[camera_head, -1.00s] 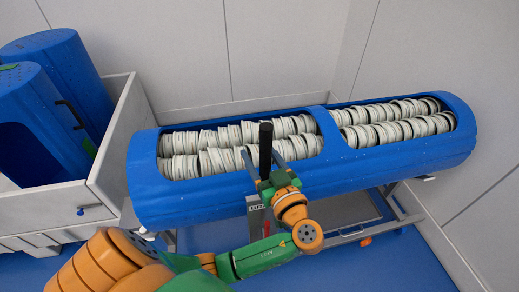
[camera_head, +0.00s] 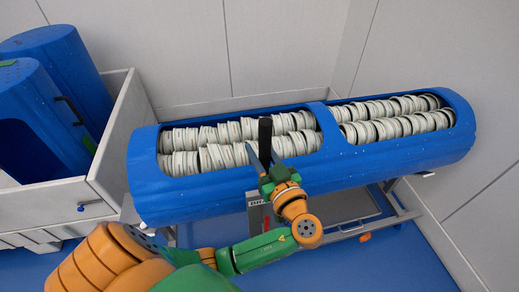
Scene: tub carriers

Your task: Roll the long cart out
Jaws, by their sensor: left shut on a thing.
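The long cart (camera_head: 400,164) is a long blue half-round tub on a grey wheeled frame. It stands along the back wall. Two openings in its top hold rows of white ring-like pieces (camera_head: 225,133). The arm comes in from the lower left and hides part of the cart's near side and frame. My right gripper is not in view.
A grey-white walled bin (camera_head: 122,135) stands close to the cart's left end, with blue tubs (camera_head: 40,110) in it. Walls stand behind the cart and to its right. Blue floor (camera_head: 400,262) is clear in front at the right. An orange piece (camera_head: 365,238) shows low by the frame.

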